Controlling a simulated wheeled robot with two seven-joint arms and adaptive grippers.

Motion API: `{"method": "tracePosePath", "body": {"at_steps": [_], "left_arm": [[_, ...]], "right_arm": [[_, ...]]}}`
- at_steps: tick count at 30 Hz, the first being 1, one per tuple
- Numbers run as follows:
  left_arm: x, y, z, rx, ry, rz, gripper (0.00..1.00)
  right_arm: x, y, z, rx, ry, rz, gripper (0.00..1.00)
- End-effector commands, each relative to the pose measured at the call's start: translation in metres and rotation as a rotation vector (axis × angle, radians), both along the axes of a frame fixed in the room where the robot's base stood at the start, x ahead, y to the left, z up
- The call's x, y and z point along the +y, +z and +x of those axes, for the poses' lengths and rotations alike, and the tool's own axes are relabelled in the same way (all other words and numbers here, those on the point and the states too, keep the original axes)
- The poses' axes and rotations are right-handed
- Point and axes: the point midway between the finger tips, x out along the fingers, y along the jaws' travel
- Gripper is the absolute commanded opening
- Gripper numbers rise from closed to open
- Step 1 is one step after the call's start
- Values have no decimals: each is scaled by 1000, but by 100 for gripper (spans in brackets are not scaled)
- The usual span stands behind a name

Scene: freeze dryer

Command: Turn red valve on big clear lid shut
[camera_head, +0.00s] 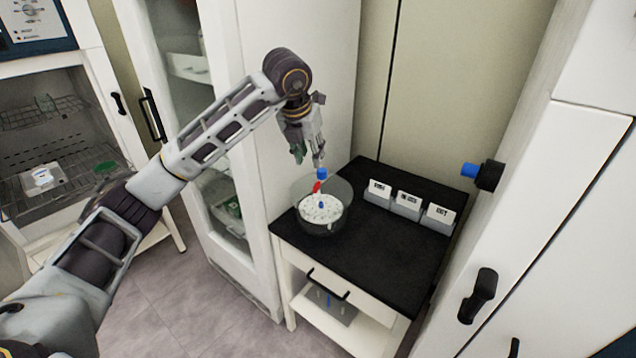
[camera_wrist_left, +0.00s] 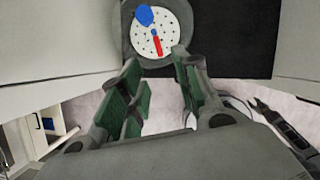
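The big clear lid (camera_head: 340,190) is part of a round see-through vessel on the black-topped cabinet, over a white perforated disc (camera_head: 320,208). The small red valve (camera_head: 317,187) is at the lid's top, just below a blue piece (camera_head: 322,173). The wrist view shows the red valve (camera_wrist_left: 158,45) as a red bar over the disc, with the blue piece (camera_wrist_left: 144,14) beside it. My left gripper (camera_head: 308,156) is just above the blue piece, pointing down. Its green-padded fingers (camera_wrist_left: 157,92) are apart with nothing between them.
Three label holders (camera_head: 407,203) stand at the back of the black top (camera_head: 390,245). A black fitting with a blue end (camera_head: 480,174) juts from the white cabinet at right. A tall white cabinet (camera_head: 262,150) stands close at left. The black top's front right is clear.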

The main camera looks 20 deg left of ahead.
Motion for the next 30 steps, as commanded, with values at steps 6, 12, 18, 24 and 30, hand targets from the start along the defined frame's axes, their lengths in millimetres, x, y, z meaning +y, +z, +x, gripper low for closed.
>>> {"method": "tracePosePath", "body": {"at_steps": [6,12,18,24,30], "left_arm": [[3,2,0,-4,9,12,32],[3,1,0,-4,8,12,32],[2,-5,3,-2,8,11,32],[2,-22,9,-2,7,10,32],[1,-46,19,0,7,10,32]], "right_arm": [[0,0,0,0,0,0,40],[0,0,0,0,0,0,40],[0,0,0,0,0,0,40],[0,0,-1,1,0,0,40],[0,0,-2,1,1,0,40]]}}
